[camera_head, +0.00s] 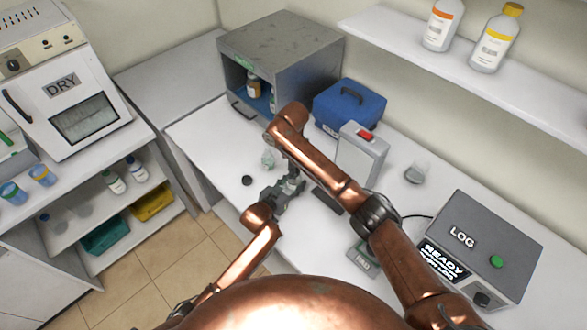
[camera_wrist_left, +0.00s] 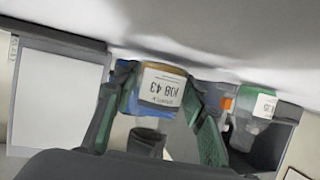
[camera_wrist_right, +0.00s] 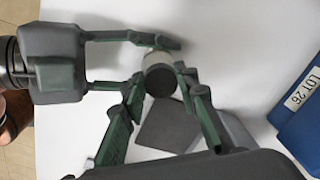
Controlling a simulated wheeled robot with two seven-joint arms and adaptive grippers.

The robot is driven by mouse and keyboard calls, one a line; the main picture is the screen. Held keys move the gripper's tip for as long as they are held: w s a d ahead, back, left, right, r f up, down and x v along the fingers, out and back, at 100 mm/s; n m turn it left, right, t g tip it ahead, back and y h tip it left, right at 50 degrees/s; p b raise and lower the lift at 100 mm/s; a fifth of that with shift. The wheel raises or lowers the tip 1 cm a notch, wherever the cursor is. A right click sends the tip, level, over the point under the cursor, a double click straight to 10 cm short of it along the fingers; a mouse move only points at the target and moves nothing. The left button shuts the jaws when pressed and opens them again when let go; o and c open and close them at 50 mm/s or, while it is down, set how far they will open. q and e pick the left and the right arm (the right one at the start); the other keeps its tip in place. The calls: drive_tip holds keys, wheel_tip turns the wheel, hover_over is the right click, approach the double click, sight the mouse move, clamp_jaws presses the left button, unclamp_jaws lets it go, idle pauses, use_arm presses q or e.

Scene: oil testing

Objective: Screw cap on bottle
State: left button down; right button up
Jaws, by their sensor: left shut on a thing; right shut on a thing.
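A small bottle (camera_wrist_right: 160,60) with a dark cap (camera_wrist_right: 160,82) is in the middle of the right wrist view. My left gripper (camera_wrist_right: 155,55) comes in from the left there and is shut on the bottle. The left wrist view shows a "JOB 43" label (camera_wrist_left: 162,86), upside down, between its green fingers (camera_wrist_left: 155,110). My right gripper (camera_wrist_right: 161,80) is shut on the dark cap at the bottle's top. I cannot tell how far the cap is threaded. In the head view my left gripper (camera_head: 284,192) is over the table, and my right gripper is mostly hidden by its arm.
The LOG box (camera_head: 485,235) is at right.

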drive_tip(key=m, duration=0.4)
drive_tip(key=shift+w+a+r+m, duration=0.1)
drive_tip(key=shift+a+m, duration=0.1)
drive_tip(key=shift+m, duration=0.1)
drive_tip(key=shift+w+d+m, duration=0.1)
drive_tip(key=shift+d+m, duration=0.15)
drive_tip(key=shift+m, duration=0.85)
drive_tip(key=o, duration=0.8)
drive_tip(key=shift+r, duration=2.2)
drive_tip(key=shift+c, duration=0.4)
